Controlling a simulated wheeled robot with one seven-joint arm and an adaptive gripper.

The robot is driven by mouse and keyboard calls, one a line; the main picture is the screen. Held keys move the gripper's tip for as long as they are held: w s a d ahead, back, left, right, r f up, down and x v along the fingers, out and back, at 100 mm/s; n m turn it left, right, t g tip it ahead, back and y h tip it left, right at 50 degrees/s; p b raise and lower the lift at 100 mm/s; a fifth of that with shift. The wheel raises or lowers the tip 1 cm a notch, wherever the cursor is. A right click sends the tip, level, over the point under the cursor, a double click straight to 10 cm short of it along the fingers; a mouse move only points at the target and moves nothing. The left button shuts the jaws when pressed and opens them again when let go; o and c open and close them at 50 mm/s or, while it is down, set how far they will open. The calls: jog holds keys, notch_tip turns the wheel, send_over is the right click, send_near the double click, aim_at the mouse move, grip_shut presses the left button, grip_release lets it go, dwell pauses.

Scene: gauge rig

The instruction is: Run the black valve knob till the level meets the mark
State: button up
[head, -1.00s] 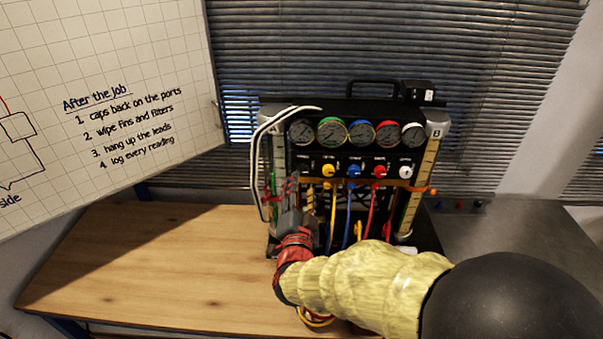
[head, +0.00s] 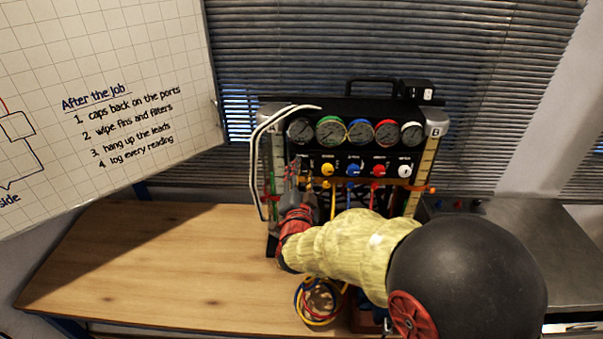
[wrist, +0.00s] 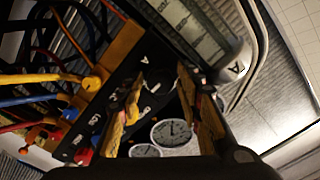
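The gauge rig (head: 355,112) stands on the bench with a row of round dials above a row of coloured knobs. My gripper (head: 302,182) is at the left end of the knob row, where it and its fingers cover the black knob's place. In the wrist view my gripper (wrist: 165,108) has its two yellow-padded fingers apart, facing the black panel (wrist: 115,85). Sight tube A (head: 279,150) is at the rig's left, with green low down. Sight tube B (head: 427,160) is at the right. Level and mark are too small to compare.
Yellow (head: 327,170), blue (head: 353,170), red (head: 379,171) and white (head: 404,171) knobs sit to the right. Coloured hoses (head: 318,302) lie coiled at the bench front. A white tube (head: 257,150) loops at the rig's left. The wooden bench (head: 170,260) is clear on the left.

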grip_shut()
jog(key=shift+n, duration=0.3)
jog(key=n, duration=0.3)
jog(key=shift+n, duration=0.3)
jog(key=n, duration=0.4)
jog(key=shift+n, duration=0.3)
jog(key=n+p, duration=0.1)
jog(key=n, duration=0.3)
jog(key=n+p, duration=0.2)
jog(key=n, duration=0.3)
dwell(0.5)
